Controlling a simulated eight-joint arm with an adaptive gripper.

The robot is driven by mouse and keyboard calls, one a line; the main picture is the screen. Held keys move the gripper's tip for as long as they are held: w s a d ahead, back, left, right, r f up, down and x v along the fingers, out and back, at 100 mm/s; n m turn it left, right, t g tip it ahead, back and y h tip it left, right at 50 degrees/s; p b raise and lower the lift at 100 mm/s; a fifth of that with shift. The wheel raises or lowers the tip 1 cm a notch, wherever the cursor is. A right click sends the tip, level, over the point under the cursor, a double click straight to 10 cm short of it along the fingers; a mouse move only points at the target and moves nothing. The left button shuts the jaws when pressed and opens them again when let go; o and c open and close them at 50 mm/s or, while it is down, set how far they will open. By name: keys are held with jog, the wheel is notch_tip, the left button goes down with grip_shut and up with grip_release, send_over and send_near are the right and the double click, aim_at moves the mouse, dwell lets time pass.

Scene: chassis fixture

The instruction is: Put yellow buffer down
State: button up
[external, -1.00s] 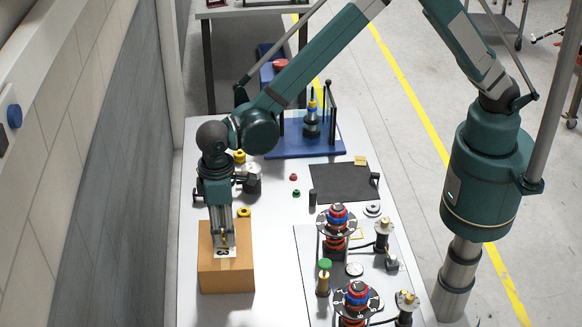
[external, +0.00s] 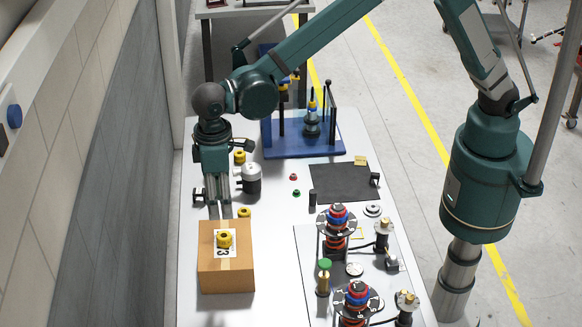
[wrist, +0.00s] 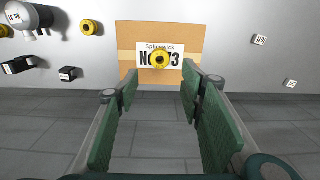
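A yellow buffer (external: 224,239), a ring with a dark centre hole, rests on the label on top of a cardboard box (external: 227,276). In the wrist view the same buffer (wrist: 160,60) lies on the printed label of the box (wrist: 133,35). My gripper (external: 221,212) is above and behind the box in the external view, apart from the buffer. In the wrist view its green fingers (wrist: 160,84) are spread wide with nothing between them.
Other yellow rings lie on the white table, one behind the box (external: 244,212) and one farther back (external: 239,157). Red-and-blue topped assemblies (external: 337,218) stand to the right. A blue fixture (external: 300,143) is at the back.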

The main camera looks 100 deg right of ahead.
dwell(0.7)
jog(key=s+d+r+t, duration=0.3)
jog(key=s+d+r, duration=1.2)
jog(key=s+r, duration=0.4)
jog(key=s+d+f+t, duration=0.1)
jog(key=s+d, duration=0.2)
jog(key=s, duration=0.6)
jog(key=s+d+f+t, duration=0.1)
jog(key=s+d, duration=0.3)
jog(key=s, duration=0.5)
jog(key=s+d+f+t, duration=0.1)
jog(key=s+d, duration=0.3)
jog(key=s, duration=0.5)
jog(key=shift+t, duration=0.6)
